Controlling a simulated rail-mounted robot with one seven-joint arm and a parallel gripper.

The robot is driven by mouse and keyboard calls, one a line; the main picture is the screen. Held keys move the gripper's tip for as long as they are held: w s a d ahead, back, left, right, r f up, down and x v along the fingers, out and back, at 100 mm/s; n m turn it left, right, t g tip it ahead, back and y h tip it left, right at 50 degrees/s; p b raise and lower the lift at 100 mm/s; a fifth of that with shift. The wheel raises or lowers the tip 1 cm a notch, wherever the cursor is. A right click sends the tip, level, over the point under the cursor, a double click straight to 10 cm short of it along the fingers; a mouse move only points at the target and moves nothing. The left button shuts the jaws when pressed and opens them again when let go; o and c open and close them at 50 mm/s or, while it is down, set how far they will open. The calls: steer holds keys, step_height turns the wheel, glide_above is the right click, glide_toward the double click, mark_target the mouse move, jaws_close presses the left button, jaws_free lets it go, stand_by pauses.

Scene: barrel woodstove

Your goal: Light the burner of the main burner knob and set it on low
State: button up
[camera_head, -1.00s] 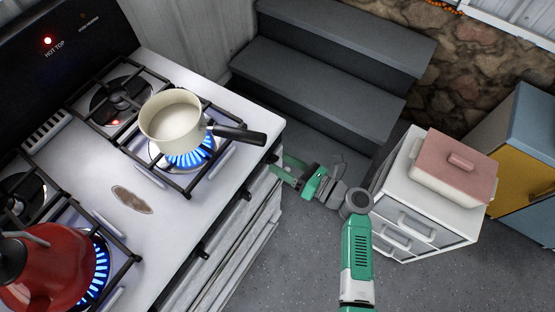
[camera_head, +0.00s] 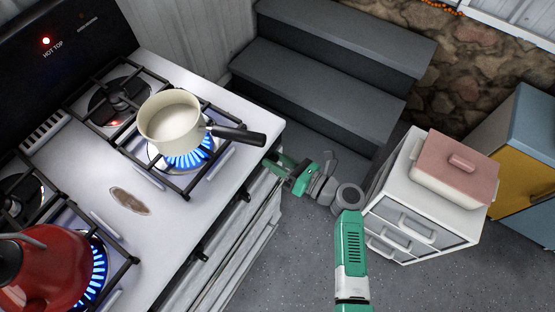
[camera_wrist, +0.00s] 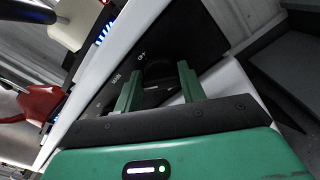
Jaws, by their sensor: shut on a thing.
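My gripper (camera_head: 272,163) is at the front of the white stove (camera_head: 146,230), below the right front corner of its top. In the wrist view its two green fingers (camera_wrist: 160,88) stand on either side of a dark knob (camera_wrist: 158,72) on the black front panel and are shut on it. White lettering, "OFF" and "MAIN", shows beside the knob. The fingers hide part of the knob, so I cannot read its setting. Blue flames (camera_head: 187,158) burn under a cream saucepan (camera_head: 170,119). Blue flames (camera_head: 98,272) also burn under the red kettle (camera_head: 45,272).
The saucepan's black handle (camera_head: 236,134) juts over the stove edge, above my gripper. Grey steps (camera_head: 322,77) rise behind. A white drawer unit (camera_head: 410,220) with a pink-lidded dish (camera_head: 455,168) stands at right. Grey floor lies between stove and drawers.

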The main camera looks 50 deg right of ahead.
steer(key=n, duration=0.3)
steer(key=shift+a+n, duration=0.1)
steer(key=shift+n, duration=0.2)
steer(key=n, duration=0.4)
steer(key=shift+n+b, duration=0.3)
steer(key=shift+b, duration=0.1)
steer(key=n+b, duration=0.1)
steer(key=n, duration=0.3)
steer(key=shift+a+f+n+b, duration=0.1)
steer(key=shift+a+n+b, duration=0.05)
steer(key=shift+n+b, duration=0.2)
steer(key=shift+f+n+b, duration=0.2)
steer(key=shift+n+b, duration=3.75)
steer(key=shift+n, duration=1.45)
steer(key=shift+f+n+b, duration=0.15)
steer(key=shift+n+b, duration=3.8)
steer(key=shift+n, duration=1.4)
steer(key=o, duration=1)
steer(key=shift+s, duration=0.1)
